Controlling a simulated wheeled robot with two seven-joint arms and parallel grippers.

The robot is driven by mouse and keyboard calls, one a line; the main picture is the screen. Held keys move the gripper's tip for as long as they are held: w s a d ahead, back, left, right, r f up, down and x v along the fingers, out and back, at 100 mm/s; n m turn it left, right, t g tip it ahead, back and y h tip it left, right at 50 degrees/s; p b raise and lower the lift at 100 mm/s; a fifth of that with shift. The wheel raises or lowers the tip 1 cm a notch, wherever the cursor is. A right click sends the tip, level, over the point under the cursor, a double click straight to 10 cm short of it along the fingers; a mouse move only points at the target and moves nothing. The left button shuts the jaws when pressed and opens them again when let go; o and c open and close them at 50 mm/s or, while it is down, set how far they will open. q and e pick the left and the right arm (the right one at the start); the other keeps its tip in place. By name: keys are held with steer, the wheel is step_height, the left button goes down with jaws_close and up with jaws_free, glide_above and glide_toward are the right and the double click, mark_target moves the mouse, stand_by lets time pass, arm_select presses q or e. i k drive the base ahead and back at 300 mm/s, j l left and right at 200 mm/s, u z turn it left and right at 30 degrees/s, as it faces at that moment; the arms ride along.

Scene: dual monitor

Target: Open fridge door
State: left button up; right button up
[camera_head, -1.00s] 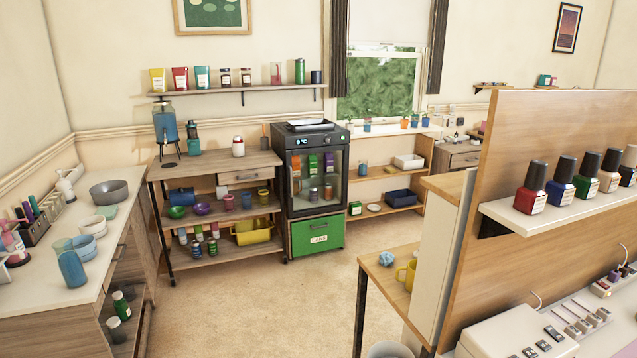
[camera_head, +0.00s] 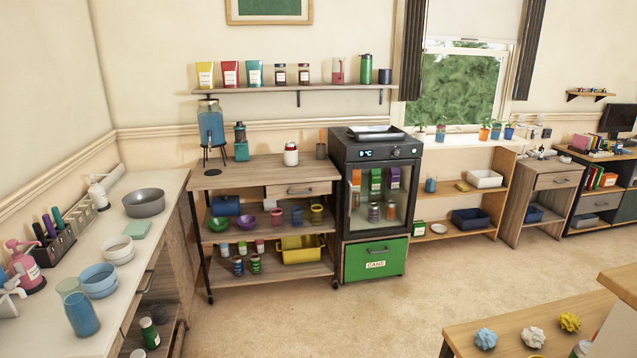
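The fridge (camera_head: 378,196) is a small black unit with a glass door (camera_head: 380,200) standing against the back wall, right of a wooden shelf unit. Its door looks shut, and colored boxes and jars show through the glass. A lit display reading in °C is on the black panel at its top. A green drawer (camera_head: 376,262) with a handle and a label is below the door. The fridge is some distance ahead across the floor. Neither of my grippers shows in the head view.
A counter (camera_head: 160,212) with a grey bowl and cups runs along the left. The wooden shelf unit (camera_head: 265,170) stands left of the fridge. A wooden table (camera_head: 500,335) juts in at the lower right. The carpeted floor (camera_head: 330,320) before the fridge is clear.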

mark_target(415, 162)
steer(key=i+u, duration=0.1)
steer(key=i, duration=2.25)
steer(key=j, duration=0.1)
